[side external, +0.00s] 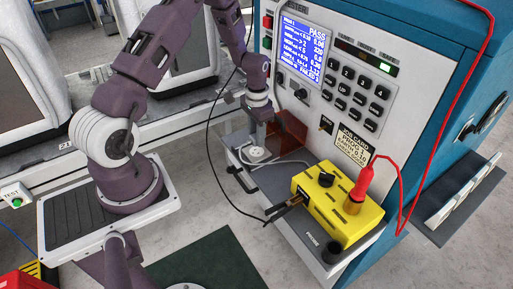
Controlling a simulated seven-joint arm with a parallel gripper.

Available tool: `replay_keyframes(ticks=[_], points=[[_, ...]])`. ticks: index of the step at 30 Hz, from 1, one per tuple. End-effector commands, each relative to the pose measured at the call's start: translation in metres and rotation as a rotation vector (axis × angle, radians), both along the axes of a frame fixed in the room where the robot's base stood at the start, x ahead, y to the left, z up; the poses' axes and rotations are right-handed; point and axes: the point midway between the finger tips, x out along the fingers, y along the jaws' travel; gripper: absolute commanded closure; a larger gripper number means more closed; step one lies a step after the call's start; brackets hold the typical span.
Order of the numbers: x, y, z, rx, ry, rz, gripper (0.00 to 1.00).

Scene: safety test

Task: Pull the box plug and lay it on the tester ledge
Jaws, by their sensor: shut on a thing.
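My gripper (260,121) points down over the back left of the grey tester ledge (275,182). Its jaws are shut on the box plug, which is small and mostly hidden by the fingers. Just below the gripper, a white round fitting (257,154) sits on the ledge with a grey cable at it.
The tester's panel (345,75) with a lit PASS screen (302,45) and keypad rises behind the ledge. A reddish panel (291,130) stands right of my gripper. A black lead with a clip (285,209) hangs across the ledge's front. A red cable runs down the right side.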

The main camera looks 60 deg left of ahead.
Motion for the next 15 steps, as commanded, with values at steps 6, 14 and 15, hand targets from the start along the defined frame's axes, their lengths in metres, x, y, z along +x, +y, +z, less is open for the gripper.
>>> replay_keyframes(ticks=[6,14,15], points=[[0.001,0.000,0.009,0.001,-0.002,0.000,1.00],[0.000,0.000,0.018,0.000,-0.001,0.000,1.00],[0.000,0.000,0.019,0.000,-0.001,0.000,1.00]])
